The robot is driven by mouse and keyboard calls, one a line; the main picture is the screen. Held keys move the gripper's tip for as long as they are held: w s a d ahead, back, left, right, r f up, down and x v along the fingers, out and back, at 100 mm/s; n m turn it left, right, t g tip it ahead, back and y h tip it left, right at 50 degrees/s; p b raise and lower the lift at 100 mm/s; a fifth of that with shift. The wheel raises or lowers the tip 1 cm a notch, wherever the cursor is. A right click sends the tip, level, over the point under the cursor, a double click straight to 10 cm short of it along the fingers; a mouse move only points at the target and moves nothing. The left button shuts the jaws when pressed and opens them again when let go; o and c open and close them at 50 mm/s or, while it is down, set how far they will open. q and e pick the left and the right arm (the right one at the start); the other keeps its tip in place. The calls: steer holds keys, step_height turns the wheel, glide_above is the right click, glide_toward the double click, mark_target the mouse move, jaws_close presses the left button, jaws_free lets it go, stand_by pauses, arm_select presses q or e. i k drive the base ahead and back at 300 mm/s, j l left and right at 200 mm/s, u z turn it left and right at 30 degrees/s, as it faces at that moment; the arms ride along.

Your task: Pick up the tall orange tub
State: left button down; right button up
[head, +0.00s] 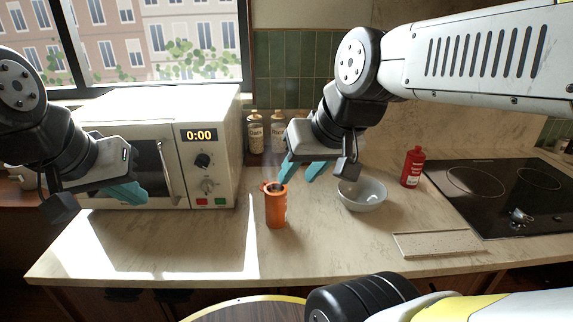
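Whether a fingertip touches the tub's rim cannot be told. My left gripper (129,195) is in front of the microwave, well left of the tub. Its blue fingers overlap in this view, so their gap is hidden.
A white microwave (212,150) stands at the left. A grey bowl (362,196) sits right of the tub, and a red bottle (412,168) is beyond it near the black cooktop (500,190). Two jars (256,133) stand behind. The counter (190,250) is clear in front.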

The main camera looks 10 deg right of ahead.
mark_target(275, 193)
steer(key=z, duration=1.25)
steer(key=k+j+u, duration=0.1)
steer(key=k, duration=0.4)
steer(key=k+j+u, duration=0.1)
steer(key=k+j, duration=0.25)
steer(key=i+j, duration=0.1)
steer(key=i+u, duration=0.05)
